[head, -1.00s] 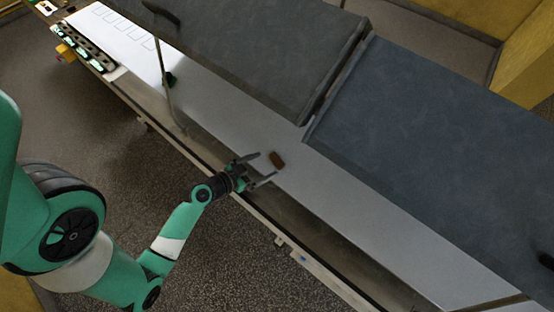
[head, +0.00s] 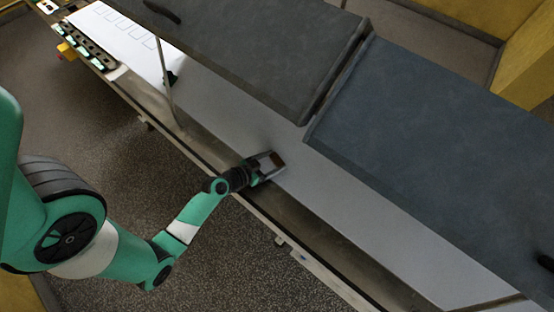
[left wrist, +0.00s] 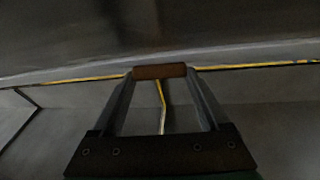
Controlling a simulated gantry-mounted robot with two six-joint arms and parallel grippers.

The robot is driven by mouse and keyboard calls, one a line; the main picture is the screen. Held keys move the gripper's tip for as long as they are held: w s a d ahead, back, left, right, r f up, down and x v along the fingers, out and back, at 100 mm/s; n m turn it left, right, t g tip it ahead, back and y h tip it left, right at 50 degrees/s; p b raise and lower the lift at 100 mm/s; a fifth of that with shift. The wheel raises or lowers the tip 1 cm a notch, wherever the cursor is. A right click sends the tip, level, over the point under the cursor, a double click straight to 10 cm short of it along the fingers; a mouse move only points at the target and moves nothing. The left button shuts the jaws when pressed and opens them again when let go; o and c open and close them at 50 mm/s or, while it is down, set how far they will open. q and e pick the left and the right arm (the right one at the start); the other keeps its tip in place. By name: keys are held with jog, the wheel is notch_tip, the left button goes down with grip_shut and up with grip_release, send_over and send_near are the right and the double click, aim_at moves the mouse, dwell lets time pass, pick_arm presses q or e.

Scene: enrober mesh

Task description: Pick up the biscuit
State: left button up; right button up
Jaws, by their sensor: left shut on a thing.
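The brown biscuit (head: 276,158) is between the fingertips of my left gripper (head: 272,161), over the white strip of the enrober in the head view. In the left wrist view the biscuit (left wrist: 160,71) lies crosswise between the tips of the two fingers, which touch its ends. My left gripper (left wrist: 160,74) is shut on it. I cannot tell whether the biscuit is clear of the surface under it. My right gripper is not in view.
Large dark grey panels (head: 430,130) lie along the far side of the white strip (head: 370,215). A thin upright post (head: 166,85) stands on the strip to the left. A rack of dark slots (head: 90,47) is at the upper left. The strip to the right is bare.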

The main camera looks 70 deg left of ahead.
pick_arm(q)
jog(key=shift+r, duration=0.55)
jog(key=r+p, duration=0.1)
jog(key=r, duration=0.2)
jog(key=shift+s+d+r+p, duration=0.2)
jog(key=shift+s+p, duration=0.15)
jog(key=shift+p, duration=0.05)
jog(key=s+d+r, duration=0.7)
jog(key=s+r, duration=0.1)
jog(key=s, duration=0.3)
jog(key=shift+r+b, duration=0.3)
jog(key=shift+d, duration=0.1)
